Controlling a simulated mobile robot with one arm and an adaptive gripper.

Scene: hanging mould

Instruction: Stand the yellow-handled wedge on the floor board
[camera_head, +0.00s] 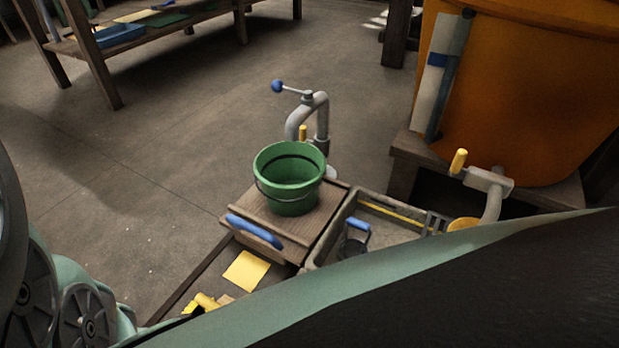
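A yellow object with a dark part (203,302) lies at the bottom, partly cut off by the pale green and black shape in the foreground. It may be the yellow-handled wedge, but too little shows to be sure. It lies on a low brown wooden surface (208,280), beside a flat yellow square (246,271). I cannot tell whether this surface is the floor board. My gripper is not in view.
A green bucket (290,178) stands on a wooden box (238,207) with a blue handle. A grey trough (338,220) is to its right, and a grey tap (321,125) behind. An orange vat (520,90) stands at right, a bench (95,60) at back left. Open floor lies left.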

